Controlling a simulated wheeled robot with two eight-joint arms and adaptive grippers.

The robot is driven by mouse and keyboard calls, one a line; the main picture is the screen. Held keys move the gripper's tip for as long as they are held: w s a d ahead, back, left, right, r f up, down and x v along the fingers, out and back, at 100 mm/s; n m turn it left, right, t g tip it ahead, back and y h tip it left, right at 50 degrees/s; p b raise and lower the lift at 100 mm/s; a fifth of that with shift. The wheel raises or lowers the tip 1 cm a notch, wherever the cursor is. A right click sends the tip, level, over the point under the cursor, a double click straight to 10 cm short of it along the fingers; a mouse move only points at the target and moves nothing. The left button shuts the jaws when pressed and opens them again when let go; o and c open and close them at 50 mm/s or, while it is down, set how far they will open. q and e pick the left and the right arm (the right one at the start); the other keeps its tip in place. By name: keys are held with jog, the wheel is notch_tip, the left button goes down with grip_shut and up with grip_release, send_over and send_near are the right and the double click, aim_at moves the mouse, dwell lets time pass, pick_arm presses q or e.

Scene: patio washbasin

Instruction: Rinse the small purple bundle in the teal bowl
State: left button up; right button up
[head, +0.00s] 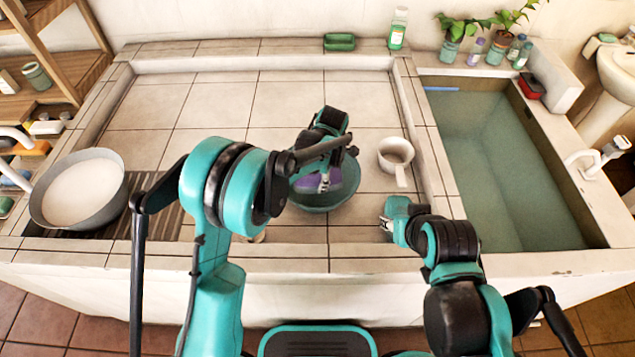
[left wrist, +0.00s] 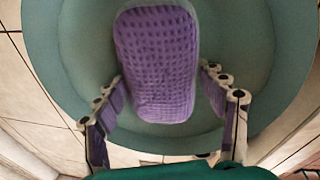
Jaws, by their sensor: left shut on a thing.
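The small purple bundle (head: 309,183), with a waffle-like surface, is partly hidden by my left gripper in the head view. The left wrist view shows the bundle (left wrist: 157,62) large between the fingers. My left gripper (head: 325,182) is shut on it, over the teal bowl (head: 346,197). The bowl (left wrist: 285,75) surrounds the bundle in the left wrist view. I cannot tell whether the bundle touches the inside of the bowl. My right gripper (head: 387,222) is near the counter's front, right of the bowl; its finger opening is not clear.
A white handled pot (head: 396,152) stands right of the bowl. A grey basin (head: 72,205) with pale contents sits at the far left. A water-filled trough (head: 500,165) lies at the right. Tiles behind the bowl are clear.

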aim_at(319, 175)
pick_arm(q)
notch_tip(319, 175, up, 12)
jog(key=p, duration=0.7)
jog(key=shift+f, duration=0.2)
